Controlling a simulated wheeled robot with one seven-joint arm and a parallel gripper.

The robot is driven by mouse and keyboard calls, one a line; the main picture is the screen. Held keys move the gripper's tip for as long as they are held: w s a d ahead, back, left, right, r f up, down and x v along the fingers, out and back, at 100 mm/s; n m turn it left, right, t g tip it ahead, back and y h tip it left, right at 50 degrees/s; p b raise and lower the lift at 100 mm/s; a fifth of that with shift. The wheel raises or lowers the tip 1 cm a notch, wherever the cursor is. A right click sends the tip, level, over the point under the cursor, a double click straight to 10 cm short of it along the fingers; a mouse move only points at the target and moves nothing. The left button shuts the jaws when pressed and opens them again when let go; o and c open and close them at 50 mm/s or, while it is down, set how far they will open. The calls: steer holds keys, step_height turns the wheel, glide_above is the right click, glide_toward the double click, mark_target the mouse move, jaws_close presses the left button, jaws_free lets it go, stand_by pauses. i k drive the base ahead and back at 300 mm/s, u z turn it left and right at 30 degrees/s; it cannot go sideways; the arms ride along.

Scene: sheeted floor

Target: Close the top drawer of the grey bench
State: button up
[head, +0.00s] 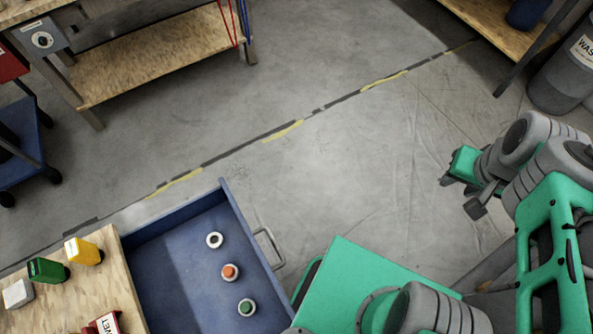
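The open drawer (172,232) is blue and extends out to the right from under the wooden top of the bench (118,285) at lower left. Its front panel faces right and carries a metal loop handle (270,247). Three small round items lie inside: one white and dark (214,240), one with orange (230,272), one with green (246,307). My gripper (459,195) is at the right, above the floor, well apart from the drawer and handle. Its two fingers look spread, with nothing seen between them. The bench's lower body is hidden.
Small yellow (84,251), green (48,270) and white boxes stand on the bench top. Another workbench (155,55) is at upper left, a blue cart (25,130) at far left, a grey waste bin (565,75) at upper right. Floor between is clear, with a yellow-black line.

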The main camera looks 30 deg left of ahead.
mark_target(177, 259)
steer(key=i, duration=1)
steer(key=z, duration=5.2)
steer(key=i, duration=1)
steer(key=z, duration=3.15)
